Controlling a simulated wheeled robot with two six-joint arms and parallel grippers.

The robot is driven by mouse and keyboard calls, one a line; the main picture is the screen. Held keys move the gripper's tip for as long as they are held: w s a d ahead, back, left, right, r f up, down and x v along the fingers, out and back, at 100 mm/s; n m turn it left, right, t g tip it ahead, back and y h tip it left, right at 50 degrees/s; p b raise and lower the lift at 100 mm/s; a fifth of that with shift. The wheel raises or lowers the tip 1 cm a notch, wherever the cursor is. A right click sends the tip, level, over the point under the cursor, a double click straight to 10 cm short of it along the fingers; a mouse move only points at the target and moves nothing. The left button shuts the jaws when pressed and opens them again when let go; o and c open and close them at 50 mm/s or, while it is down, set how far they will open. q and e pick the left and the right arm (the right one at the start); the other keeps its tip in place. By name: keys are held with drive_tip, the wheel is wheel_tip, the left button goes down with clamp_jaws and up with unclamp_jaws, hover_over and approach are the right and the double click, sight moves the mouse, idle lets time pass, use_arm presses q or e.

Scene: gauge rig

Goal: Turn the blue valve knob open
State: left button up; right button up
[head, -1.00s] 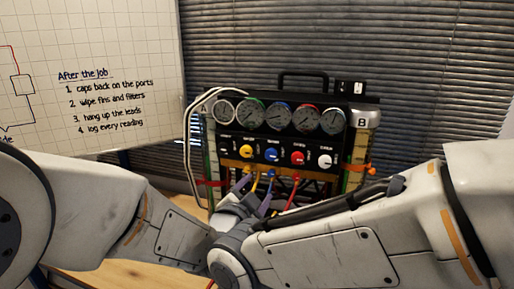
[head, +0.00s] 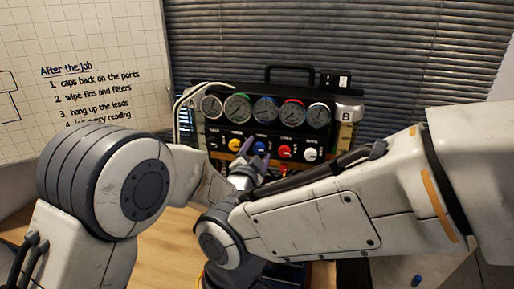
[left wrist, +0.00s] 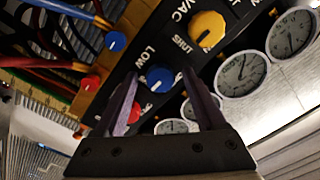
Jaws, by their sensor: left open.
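The blue valve knob (head: 260,146) is on the black panel of the gauge rig (head: 223,142), between the yellow and red knobs, partly hidden by my gripper in the head view. My left gripper (head: 252,157) is open at the panel front. In the left wrist view the blue knob (left wrist: 160,78) shows between the tips of the two purple fingers (left wrist: 159,88), with a white mark on its face. I cannot tell whether the fingers touch it. Nothing is held. My right arm crosses the foreground and no right gripper shows.
A yellow knob (head: 235,145), a red knob (head: 285,151) and a white knob (head: 311,154) share the row. Several round gauges (head: 265,110) sit above. Hoses (left wrist: 62,10) run close by. A whiteboard (head: 80,60) stands at left, blinds (head: 420,50) behind.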

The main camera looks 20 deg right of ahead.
use_arm(q)
clamp_jaws()
drive_tip(key=shift+f+n+b, duration=0.15)
drive_tip(key=shift+n+b, duration=0.25)
drive_tip(key=shift+b, duration=0.4)
drive_tip(key=n+b, duration=1.2)
drive_tip(key=b, duration=0.4)
drive_tip(key=shift+f+n+b, duration=0.1)
drive_tip(key=shift+n+b, duration=0.25)
drive_tip(key=shift+n, duration=0.05)
drive_tip(key=shift+r+n+b, duration=0.15)
drive_tip(key=shift+n+b, duration=0.75)
drive_tip(key=shift+n, duration=0.2)
drive_tip(key=shift+r+n+b, duration=0.1)
drive_tip(key=shift+n+b, duration=0.8)
drive_tip(key=shift+n, duration=0.2)
